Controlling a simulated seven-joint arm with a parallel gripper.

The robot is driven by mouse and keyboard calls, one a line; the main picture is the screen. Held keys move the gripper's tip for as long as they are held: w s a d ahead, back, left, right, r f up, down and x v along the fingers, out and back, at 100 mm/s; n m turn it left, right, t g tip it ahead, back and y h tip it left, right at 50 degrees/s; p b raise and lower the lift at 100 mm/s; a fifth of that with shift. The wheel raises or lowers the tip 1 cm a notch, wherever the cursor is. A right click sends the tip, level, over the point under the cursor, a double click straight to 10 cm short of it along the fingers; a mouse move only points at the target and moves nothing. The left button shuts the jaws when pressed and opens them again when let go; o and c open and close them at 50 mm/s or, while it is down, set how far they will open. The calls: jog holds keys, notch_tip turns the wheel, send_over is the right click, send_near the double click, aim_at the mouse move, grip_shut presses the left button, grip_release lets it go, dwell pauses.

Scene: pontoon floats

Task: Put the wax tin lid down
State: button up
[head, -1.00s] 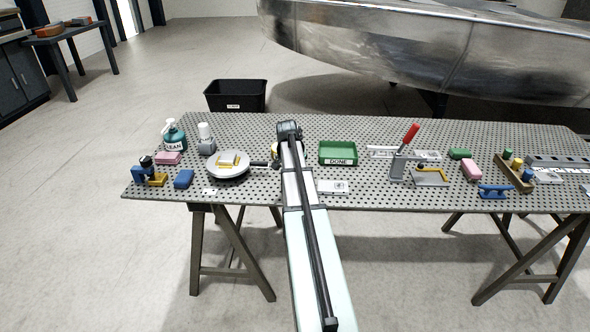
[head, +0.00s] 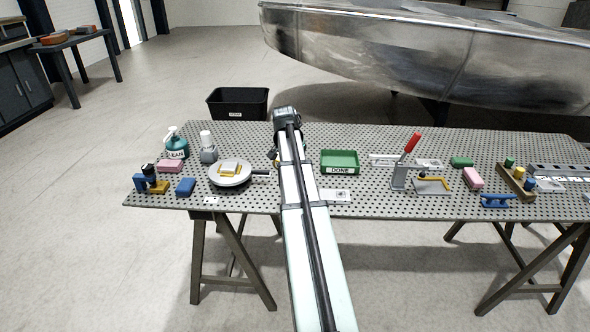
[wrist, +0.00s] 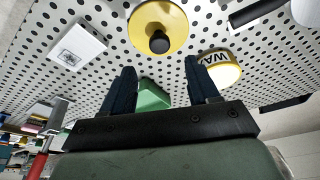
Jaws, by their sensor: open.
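In the wrist view the yellow wax tin lid (wrist: 170,14) with its black knob lies on the perforated bench top, apart from my gripper. The yellow wax tin (wrist: 224,74), lettered "WA...", stands close beside it, partly behind one finger. My gripper (wrist: 160,66) is open, with nothing held between its two dark fingers. The lid is just past the fingertips in the picture. In the head view my arm hides the lid and most of the tin.
A green tray marked DONE (head: 340,168) stands right of my arm, with a white plate (head: 336,196) in front. A pan (head: 230,181) lies to the left, its handle pointing toward my arm. A red-handled clamp (head: 402,175) stands further right.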

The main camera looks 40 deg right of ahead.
jog(key=shift+v, duration=1.35)
